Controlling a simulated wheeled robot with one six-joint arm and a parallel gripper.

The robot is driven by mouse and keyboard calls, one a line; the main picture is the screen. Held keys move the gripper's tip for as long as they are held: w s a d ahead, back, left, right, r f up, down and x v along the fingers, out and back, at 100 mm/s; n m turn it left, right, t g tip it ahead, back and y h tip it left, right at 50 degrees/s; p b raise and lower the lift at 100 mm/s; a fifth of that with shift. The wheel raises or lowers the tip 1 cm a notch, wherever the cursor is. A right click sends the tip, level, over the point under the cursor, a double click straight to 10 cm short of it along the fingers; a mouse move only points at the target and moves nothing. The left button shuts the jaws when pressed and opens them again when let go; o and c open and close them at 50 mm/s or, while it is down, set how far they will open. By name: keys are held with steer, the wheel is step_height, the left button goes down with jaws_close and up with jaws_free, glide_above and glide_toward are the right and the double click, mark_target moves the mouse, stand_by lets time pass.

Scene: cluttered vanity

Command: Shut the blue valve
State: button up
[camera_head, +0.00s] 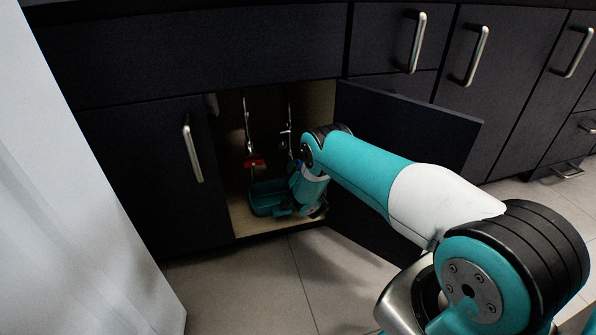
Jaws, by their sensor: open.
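Inside the open cabinet, two thin metal pipes hang side by side. The left pipe (247,118) carries a red valve handle (255,162). The right pipe (289,115) runs down behind my wrist. A small bluish patch (297,164) shows beside that pipe; it may be the blue valve, but my arm covers most of the spot. My gripper (296,184) is inside the cabinet opening, close to the right pipe. It is open, but its fingers are hard to make out, and I cannot tell whether it touches the valve.
The open dark door (405,120) is at the right, behind my arm. A closed door (150,175) is at the left. A pale panel (70,180) fills the left edge. The tiled floor (250,285) in front is clear.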

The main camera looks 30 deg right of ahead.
jaws_close()
steer(key=shift+r+m+p, duration=0.1)
steer(key=shift+m+p, duration=0.3)
steer(key=shift+p, duration=0.15)
steer(key=shift+m+p, duration=0.6)
steer(key=shift+p, duration=0.2)
steer(key=m+p, duration=0.2)
steer(key=shift+m, duration=0.3)
steer(key=m+p, duration=0.2)
steer(key=shift+d+m, duration=0.1)
steer(key=shift+m, duration=0.2)
steer(key=shift+f+m+p, duration=0.15)
steer(key=shift+m+p, duration=0.35)
steer(key=shift+m, duration=0.35)
steer(key=shift+f+m+p, duration=0.15)
steer(key=shift+m+p, duration=0.3)
steer(key=shift+m, duration=0.4)
